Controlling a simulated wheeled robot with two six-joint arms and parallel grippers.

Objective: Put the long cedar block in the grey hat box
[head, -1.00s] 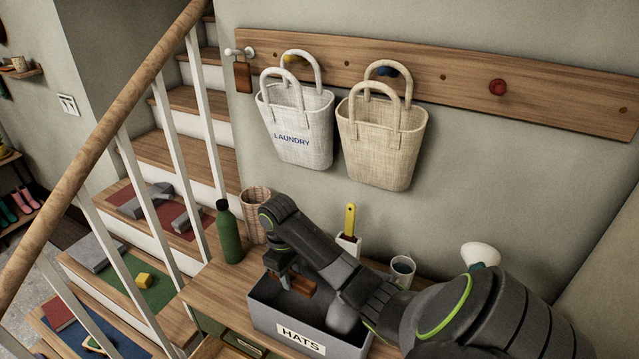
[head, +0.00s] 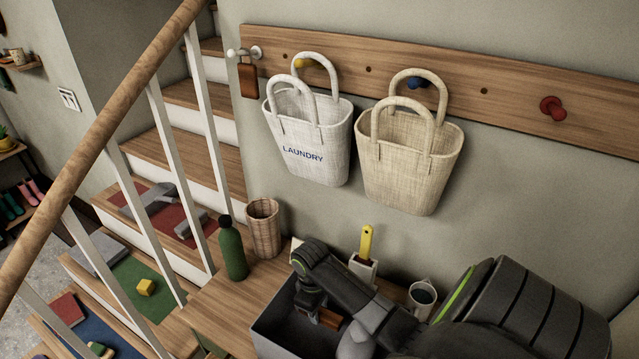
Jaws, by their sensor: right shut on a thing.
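The grey hat box (head: 268,335) stands on the wooden bench at the bottom of the view, cut off by the lower edge. My right gripper (head: 318,312) points down inside the box's opening. It is shut on a reddish-brown block, the long cedar block (head: 330,319), of which only part shows. I cannot tell whether the block touches the box floor. A grey rounded thing (head: 357,343) shows in the box, beside the block and partly behind my arm. My left gripper is not in view.
A green bottle (head: 233,252) and a wicker basket (head: 264,228) stand left of the box. A yellow-handled brush in a holder (head: 364,266) and a mug (head: 422,295) stand behind my arm. Two bags (head: 308,140) hang above. Stairs with a railing (head: 100,160) are at left.

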